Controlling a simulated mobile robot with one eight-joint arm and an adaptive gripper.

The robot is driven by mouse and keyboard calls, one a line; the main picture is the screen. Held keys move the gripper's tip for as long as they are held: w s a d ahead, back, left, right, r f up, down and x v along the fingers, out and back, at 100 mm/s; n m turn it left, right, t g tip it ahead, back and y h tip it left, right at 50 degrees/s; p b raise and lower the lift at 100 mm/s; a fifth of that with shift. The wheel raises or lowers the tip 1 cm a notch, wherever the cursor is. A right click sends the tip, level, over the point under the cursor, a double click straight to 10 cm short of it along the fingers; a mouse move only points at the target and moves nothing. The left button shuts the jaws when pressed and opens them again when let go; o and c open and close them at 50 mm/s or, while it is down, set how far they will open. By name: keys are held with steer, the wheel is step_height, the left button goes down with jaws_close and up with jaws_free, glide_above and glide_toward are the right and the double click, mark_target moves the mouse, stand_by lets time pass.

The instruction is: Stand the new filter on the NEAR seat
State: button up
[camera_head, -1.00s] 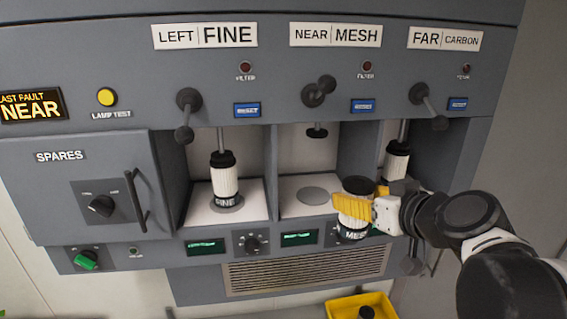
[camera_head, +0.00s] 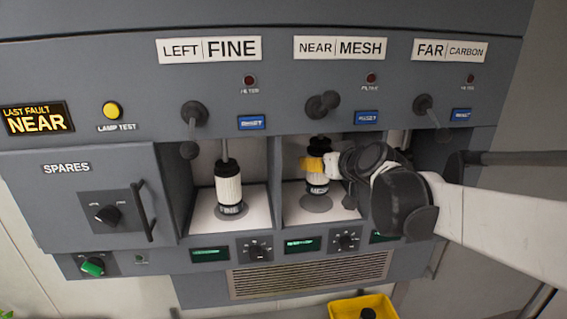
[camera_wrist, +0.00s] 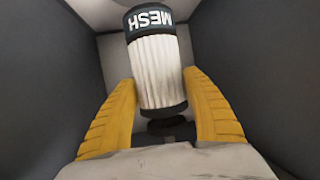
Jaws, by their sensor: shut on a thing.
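The new filter, white and pleated with black ends and a MESH label, is upright in the NEAR bay (camera_head: 348,211). My gripper (camera_head: 314,164) is shut on it, its yellow fingers around the upper part. In the wrist view the filter (camera_wrist: 158,70) appears upside down between both fingers (camera_wrist: 160,112). The NEAR seat (camera_head: 316,204), a grey disc on the pale bay floor, lies under the filter. I cannot tell whether the filter's base touches it. The dark clamp plunger (camera_head: 319,140) is close above the filter's top. The NEAR lever (camera_head: 322,103) points outward.
The LEFT bay holds a FINE filter (camera_head: 229,188) under its lowered plunger. The FAR bay is largely hidden by my arm. Bay side walls stand close on both sides of my gripper. A yellow bin (camera_head: 345,308) with a dark-topped object stands below.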

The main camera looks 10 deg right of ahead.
mark_target(318, 173)
step_height(318, 173, down, 3)
steer(key=shift+s+r+p, duration=0.1)
steer(key=shift+s+p, duration=0.05)
steer(key=shift+p, duration=0.2)
steer(key=shift+f, duration=0.3)
steer(key=shift+f, duration=0.15)
steer(key=o, duration=1.3)
steer(key=shift+c, duration=0.2)
